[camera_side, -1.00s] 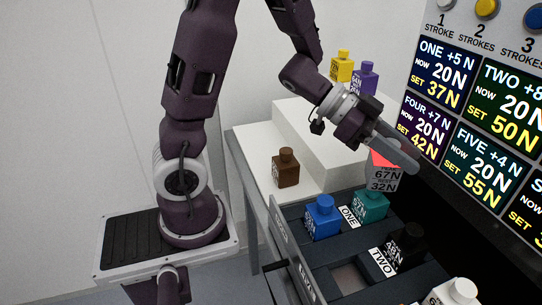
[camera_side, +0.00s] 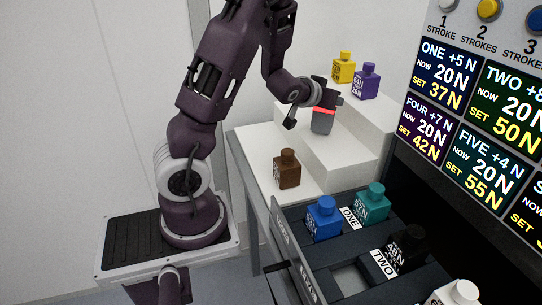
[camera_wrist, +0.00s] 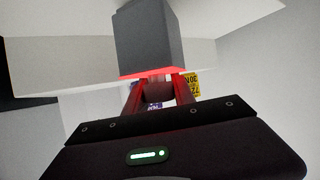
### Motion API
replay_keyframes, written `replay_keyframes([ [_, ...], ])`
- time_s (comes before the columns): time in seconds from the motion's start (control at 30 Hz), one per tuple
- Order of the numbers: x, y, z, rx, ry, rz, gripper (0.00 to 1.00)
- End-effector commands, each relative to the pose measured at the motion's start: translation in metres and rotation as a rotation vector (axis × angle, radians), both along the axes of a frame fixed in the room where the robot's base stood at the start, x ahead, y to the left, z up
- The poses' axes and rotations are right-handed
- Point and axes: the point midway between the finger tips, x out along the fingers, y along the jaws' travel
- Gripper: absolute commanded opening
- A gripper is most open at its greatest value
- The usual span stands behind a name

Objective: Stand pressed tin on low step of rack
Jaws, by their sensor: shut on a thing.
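My gripper (camera_side: 324,98) is shut on a grey tin (camera_side: 322,122) with a red glow around its top. The tin hangs upright below the gripper, over the white stepped rack (camera_side: 340,163); I cannot tell whether its base touches the rack. In the wrist view the grey tin (camera_wrist: 150,42) fills the upper middle, beyond my gripper's fingers (camera_wrist: 158,92). A brown tin (camera_side: 287,172) stands on the lowest white surface at the left. A yellow tin (camera_side: 343,70) and a purple tin (camera_side: 366,84) stand on the highest step at the back.
A dark drawer (camera_side: 335,255) at the front holds a blue tin (camera_side: 323,220), a teal tin (camera_side: 372,204) and a black tin (camera_side: 407,248). A white tin (camera_side: 457,292) stands at lower right. A button and display panel (camera_side: 490,120) rises at the right.

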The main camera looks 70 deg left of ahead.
Motion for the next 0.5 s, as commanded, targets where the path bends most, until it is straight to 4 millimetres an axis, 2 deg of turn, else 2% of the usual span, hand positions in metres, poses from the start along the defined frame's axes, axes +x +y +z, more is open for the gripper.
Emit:
replay_keyframes([
  [0.1, -0.023, 0.05, 0.001, -0.002, -0.007, 0.219, 0.0],
  [0.17, -0.038, 0.074, 0.003, -0.003, -0.011, 0.338, 0.0],
  [0.3, -0.083, 0.124, 0.011, -0.007, -0.022, 0.628, 0.0],
  [0.4, -0.118, 0.147, 0.016, -0.007, -0.028, 0.82, 0.0],
  [0.5, -0.143, 0.156, 0.018, -0.007, -0.035, 0.953, 0.0],
])
